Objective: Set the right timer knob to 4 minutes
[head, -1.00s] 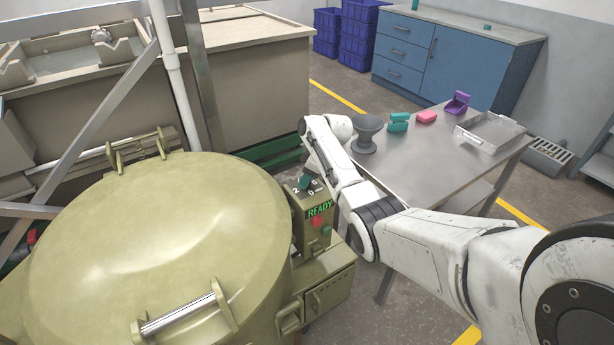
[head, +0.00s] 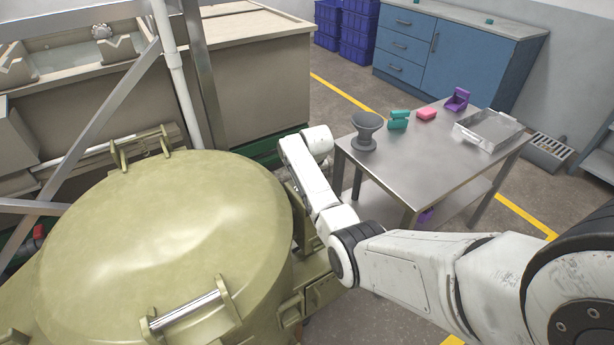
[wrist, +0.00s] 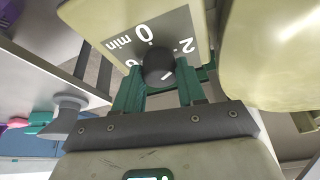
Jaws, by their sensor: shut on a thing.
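The timer knob (wrist: 157,64) is a dark round knob on a pale dial panel (wrist: 95,18) in the wrist view. The panel reads "0 min" above the knob, "2" to its right and a partly covered "6" to its left. A pale mark shows on the knob's lower right face; the 4 is hidden. My gripper (wrist: 160,70) has green fingers, one on each side of the knob, shut on it. In the head view my arm hides the knob, the gripper and most of the timer box.
The olive domed lid (head: 165,225) fills the left front, close to my arm. Blue cabinets (head: 455,50) stand behind.

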